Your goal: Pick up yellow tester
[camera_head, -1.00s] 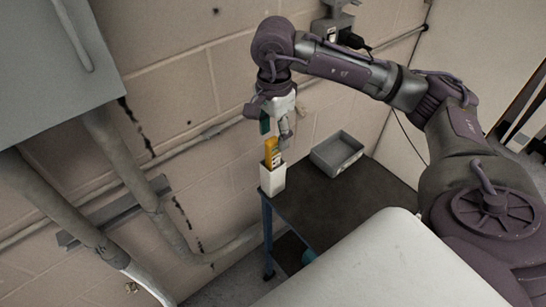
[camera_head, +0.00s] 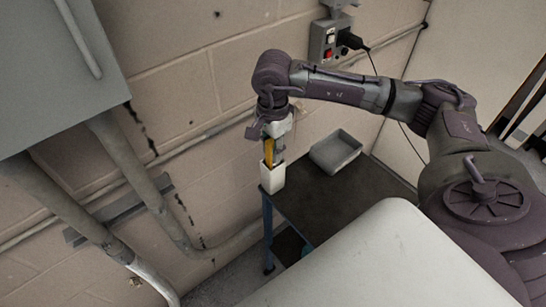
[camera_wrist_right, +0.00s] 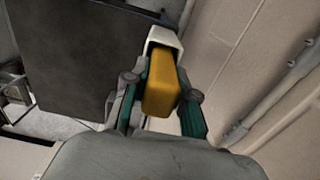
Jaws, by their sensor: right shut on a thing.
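The yellow tester (camera_head: 268,152) stands upright in a white holder (camera_head: 272,178) at the left corner of the dark table. My right gripper (camera_head: 273,152) has come down over it from above, with its fingers on either side of the tester's upper part. In the right wrist view the yellow tester (camera_wrist_right: 161,84) sits between the two green-padded fingers, and the gripper (camera_wrist_right: 160,105) is shut on it. The white holder (camera_wrist_right: 163,38) still surrounds the tester's lower end, which is hidden. My left gripper is not in view.
A grey tray (camera_head: 336,151) sits on the dark table (camera_head: 325,197) to the right of the holder. A socket box (camera_head: 330,38) with a black plug and cable is on the wall behind my arm. Pipes and a grey cabinet (camera_head: 55,70) are at the left.

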